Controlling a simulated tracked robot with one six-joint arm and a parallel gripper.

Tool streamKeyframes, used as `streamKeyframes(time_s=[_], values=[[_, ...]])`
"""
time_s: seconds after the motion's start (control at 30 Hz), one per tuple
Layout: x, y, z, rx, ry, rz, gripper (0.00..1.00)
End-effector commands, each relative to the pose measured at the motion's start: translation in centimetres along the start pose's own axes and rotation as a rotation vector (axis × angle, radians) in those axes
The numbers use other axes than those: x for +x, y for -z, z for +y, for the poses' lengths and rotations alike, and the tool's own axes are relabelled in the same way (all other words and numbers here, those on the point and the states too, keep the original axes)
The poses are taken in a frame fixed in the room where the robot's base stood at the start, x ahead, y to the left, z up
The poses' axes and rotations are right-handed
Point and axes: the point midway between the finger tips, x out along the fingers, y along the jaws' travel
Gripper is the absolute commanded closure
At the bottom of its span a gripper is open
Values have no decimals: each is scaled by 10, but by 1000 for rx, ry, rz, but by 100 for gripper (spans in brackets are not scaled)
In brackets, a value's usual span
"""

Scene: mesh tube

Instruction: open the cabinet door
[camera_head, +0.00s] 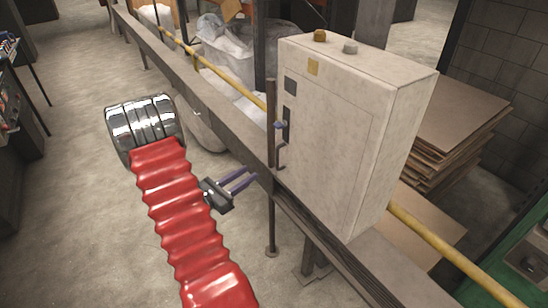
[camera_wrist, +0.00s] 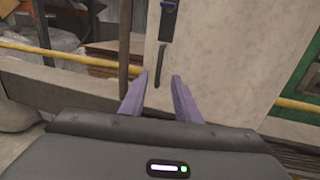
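The pale grey cabinet (camera_head: 395,140) stands on a ledge right of centre in the head view. Its door (camera_head: 325,140) faces left and looks closed flush with the body. A dark latch plate (camera_head: 286,125) and a thin curved handle (camera_head: 281,154) sit near the door's left edge. My gripper (camera_head: 252,173) is left of and below the handle, its two purple fingers apart and empty. In the wrist view my gripper (camera_wrist: 160,78) points at the door, with the handle (camera_wrist: 160,64) lying between the fingertips in the picture. A gap to the handle shows in the head view.
A dark post (camera_head: 271,170) stands just left of the handle, close to my gripper. A yellow pipe (camera_head: 430,237) and a long grey beam (camera_head: 225,122) run past the cabinet. Cardboard sheets (camera_head: 465,125) are stacked behind it. The floor (camera_head: 70,220) at left is clear.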

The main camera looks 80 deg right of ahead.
Motion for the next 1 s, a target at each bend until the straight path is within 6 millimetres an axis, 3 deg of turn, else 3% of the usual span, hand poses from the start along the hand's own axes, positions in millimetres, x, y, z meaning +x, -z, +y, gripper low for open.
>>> streamKeyframes(time_s=[0.27, 1.0], values=[[25, 0, -2, 0, 4, 1, 71], [130, 0, -1, 1, 4, 0, 71]])
